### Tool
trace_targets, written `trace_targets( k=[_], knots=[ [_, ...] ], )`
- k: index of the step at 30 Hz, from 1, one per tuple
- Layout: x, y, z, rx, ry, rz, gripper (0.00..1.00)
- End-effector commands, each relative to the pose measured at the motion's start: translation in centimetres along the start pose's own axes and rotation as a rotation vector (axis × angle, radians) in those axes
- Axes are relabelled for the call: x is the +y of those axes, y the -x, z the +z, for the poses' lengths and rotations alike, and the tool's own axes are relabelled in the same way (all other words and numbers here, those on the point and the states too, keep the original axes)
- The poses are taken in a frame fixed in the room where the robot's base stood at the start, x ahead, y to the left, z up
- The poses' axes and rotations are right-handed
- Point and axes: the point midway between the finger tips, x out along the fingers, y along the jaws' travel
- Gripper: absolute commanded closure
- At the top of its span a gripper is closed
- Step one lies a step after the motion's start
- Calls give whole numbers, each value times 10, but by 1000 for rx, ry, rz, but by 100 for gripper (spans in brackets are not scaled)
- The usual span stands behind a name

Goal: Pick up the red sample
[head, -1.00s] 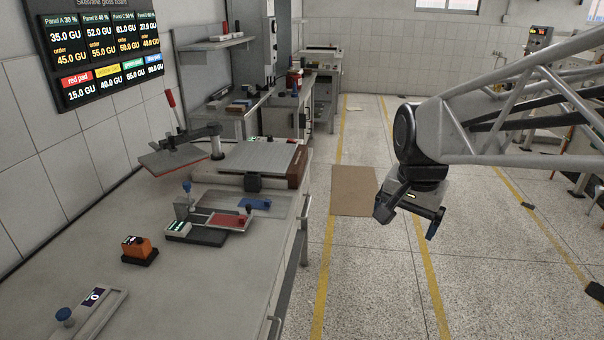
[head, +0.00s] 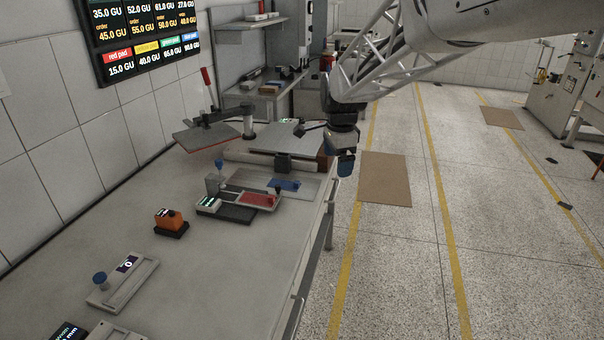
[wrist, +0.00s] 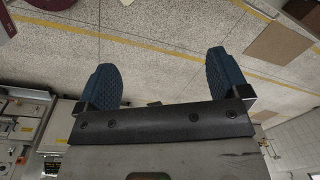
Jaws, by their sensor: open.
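The red sample (head: 259,199) is a flat red pad on a small tray on the workbench, right of a device with a lit green display (head: 208,203). My gripper (head: 346,163) is beyond the bench's right edge, above the floor, up and to the right of the red sample and apart from it. In the wrist view my gripper (wrist: 166,85) shows two blue textured fingers spread wide with nothing between them. The red sample cannot be made out in the wrist view.
A blue pad (head: 285,184) lies just behind the red sample. A press with a raised plate (head: 207,137) and red handle stands farther back. An orange block device (head: 169,220) and a grey gauge with a blue knob (head: 122,282) sit nearer. The bench's front right is clear.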

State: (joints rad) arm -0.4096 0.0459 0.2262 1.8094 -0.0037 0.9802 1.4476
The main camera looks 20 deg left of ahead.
Motion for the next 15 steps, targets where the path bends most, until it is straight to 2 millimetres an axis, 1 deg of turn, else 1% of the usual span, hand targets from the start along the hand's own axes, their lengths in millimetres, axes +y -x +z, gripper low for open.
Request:
trace_targets(
  k=[1,3,11,15],
  knots=[
    [-15,-9,10,-2,-24,6,6],
    [-33,-19,20,-4,-66,13,6],
    [-96,-62,68,-6,-221,36,6],
    [-127,-88,97,-4,-305,50,6]
  ],
)
